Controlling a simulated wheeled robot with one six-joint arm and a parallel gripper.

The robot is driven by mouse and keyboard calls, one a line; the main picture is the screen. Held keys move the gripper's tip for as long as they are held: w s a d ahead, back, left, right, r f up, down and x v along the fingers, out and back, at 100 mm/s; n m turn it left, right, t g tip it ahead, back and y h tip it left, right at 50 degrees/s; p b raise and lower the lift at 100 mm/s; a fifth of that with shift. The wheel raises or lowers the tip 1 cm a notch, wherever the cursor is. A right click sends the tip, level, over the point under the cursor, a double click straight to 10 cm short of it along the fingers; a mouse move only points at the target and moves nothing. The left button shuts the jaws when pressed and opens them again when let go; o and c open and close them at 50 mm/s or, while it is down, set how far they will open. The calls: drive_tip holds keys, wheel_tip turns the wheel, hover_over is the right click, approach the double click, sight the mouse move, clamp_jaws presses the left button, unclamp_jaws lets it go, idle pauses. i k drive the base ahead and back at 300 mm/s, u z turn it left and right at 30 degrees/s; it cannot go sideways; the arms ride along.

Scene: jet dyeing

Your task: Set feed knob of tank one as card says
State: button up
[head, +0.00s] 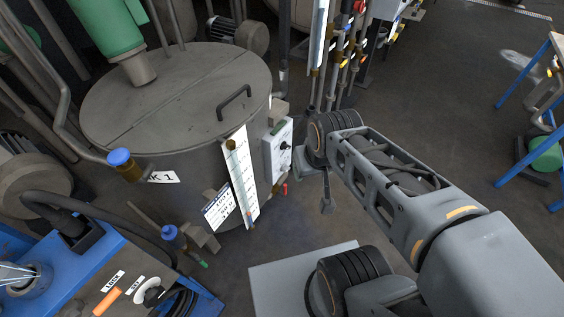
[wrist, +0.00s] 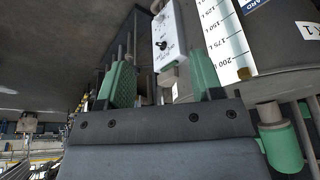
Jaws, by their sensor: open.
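Tank one (head: 175,100) is a grey drum at the left of the head view, with a partly hidden label ending in 1. A white control box (head: 275,150) with a dark knob (head: 283,146) is on its right side. In the wrist view the box (wrist: 172,25) and its knob (wrist: 161,44) show upside down beyond the fingertips. The card (head: 219,206), with a blue heading, hangs on the tank front; its writing is too small to read. My gripper (wrist: 163,78) is open, with green finger pads apart and nothing between them. The knob is not touched.
A white level scale (head: 241,182) stands beside the box. Several pipes (head: 345,60) rise behind my wrist. A blue-capped valve (head: 121,158) sticks out at the tank front. A blue machine (head: 60,270) stands lower left.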

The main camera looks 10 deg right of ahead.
sight(284, 168)
drive_tip(key=u, duration=2.95)
drive_tip(key=k, duration=0.6)
drive_tip(key=z, duration=2.45)
